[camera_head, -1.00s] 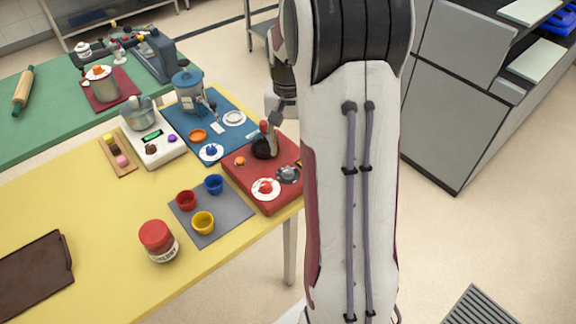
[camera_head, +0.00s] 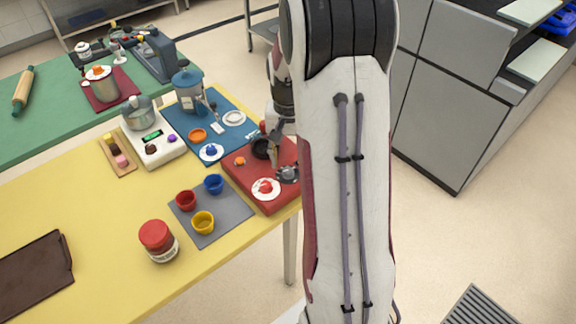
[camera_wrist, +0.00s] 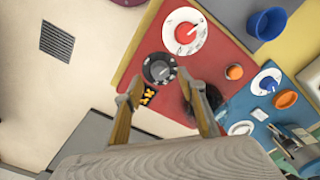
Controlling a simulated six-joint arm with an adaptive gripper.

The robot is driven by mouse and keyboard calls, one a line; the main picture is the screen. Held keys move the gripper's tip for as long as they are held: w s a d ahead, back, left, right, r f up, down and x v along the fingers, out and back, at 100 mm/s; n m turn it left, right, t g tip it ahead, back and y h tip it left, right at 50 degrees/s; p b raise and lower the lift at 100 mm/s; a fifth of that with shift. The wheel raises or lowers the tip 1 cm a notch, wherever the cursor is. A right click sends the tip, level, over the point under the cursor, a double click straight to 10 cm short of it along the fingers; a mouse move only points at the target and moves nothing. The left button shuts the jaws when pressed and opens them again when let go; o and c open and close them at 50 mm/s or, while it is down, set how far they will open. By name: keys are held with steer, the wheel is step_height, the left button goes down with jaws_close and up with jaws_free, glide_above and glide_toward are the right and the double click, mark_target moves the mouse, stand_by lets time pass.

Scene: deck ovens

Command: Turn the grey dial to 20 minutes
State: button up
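The grey dial (camera_head: 287,174) is a dark, round knob with a notched edge on the red panel, near the panel's right edge, partly beside my arm. In the wrist view the grey dial (camera_wrist: 160,70) lies just beyond my fingertips, with pale marks on its face too small to read. My gripper (camera_wrist: 160,86) is open and empty, with its two fingers apart and aimed at the dial. In the head view my gripper (camera_head: 274,160) is above the red panel (camera_wrist: 215,62), close to the dial. I cannot tell whether it touches.
A white dial with a red knob (camera_wrist: 185,32) sits beside the grey dial. An orange button (camera_wrist: 234,72) and a dark round part (camera_head: 262,147) are on the same panel. The blue panel (camera_head: 232,104) adjoins it. Coloured cups stand on a grey mat (camera_head: 233,221).

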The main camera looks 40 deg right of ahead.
mark_target(288, 170)
steer(key=shift+f, duration=1.55)
steer(key=c, duration=1.1)
